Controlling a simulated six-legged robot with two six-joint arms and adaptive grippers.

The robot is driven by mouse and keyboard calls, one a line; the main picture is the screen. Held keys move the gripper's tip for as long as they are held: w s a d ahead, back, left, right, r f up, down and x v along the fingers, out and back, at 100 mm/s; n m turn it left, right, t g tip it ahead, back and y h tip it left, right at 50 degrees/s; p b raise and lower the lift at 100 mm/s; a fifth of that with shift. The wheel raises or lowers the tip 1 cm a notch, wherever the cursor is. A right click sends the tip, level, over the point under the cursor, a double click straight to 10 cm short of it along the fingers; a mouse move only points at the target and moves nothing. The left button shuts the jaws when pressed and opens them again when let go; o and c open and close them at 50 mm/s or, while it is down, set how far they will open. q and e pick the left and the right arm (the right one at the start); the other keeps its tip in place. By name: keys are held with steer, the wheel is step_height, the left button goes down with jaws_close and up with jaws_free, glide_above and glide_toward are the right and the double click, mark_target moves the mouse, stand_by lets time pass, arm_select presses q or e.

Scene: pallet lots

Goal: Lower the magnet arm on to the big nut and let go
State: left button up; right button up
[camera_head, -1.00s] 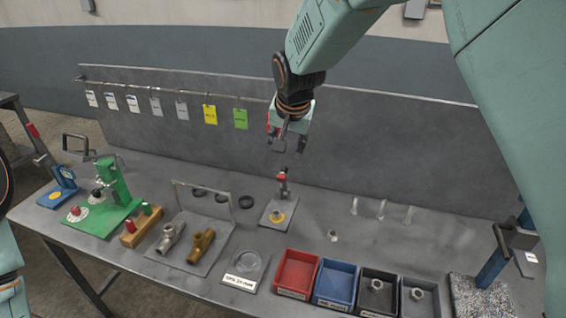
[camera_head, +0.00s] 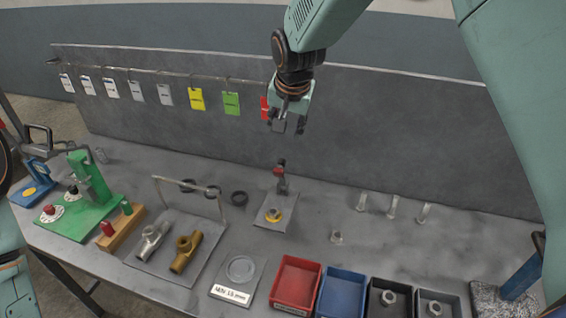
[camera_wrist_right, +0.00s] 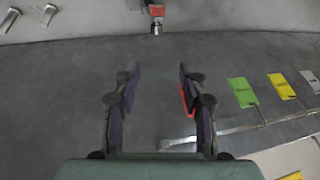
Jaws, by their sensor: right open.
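The magnet arm (camera_head: 281,180), a small dark post with a red part, stands up at the back of a small grey plate (camera_head: 262,222). My right gripper (camera_head: 287,126) is open and empty, above and behind the magnet arm, in front of the back panel. In the right wrist view the gripper (camera_wrist_right: 157,76) shows its two fingers apart, with the magnet arm's red part (camera_wrist_right: 156,10) beyond them at the top edge. My left gripper is out of view.
Tags, including a green one (camera_head: 231,104) and a red one (camera_head: 264,109), hang from the back panel's rail. Several trays, one red (camera_head: 274,302), line the front. A green press (camera_head: 88,178) stands left.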

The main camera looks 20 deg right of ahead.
steer(key=b, duration=0.4)
glide_toward(282, 161)
steer(key=b+x, duration=0.1)
steer(key=x, duration=0.7)
steer(key=shift+s, duration=0.1)
steer(key=shift+f+b, duration=0.3)
steer(key=shift+f, duration=0.15)
steer(key=shift+a+r, duration=0.1)
steer(key=shift+w+f, duration=0.2)
steer(key=shift+w, duration=0.05)
steer(key=c, duration=0.4)
steer(key=shift+s+r, duration=0.1)
steer(key=shift+c, duration=1.3)
jaws_close()
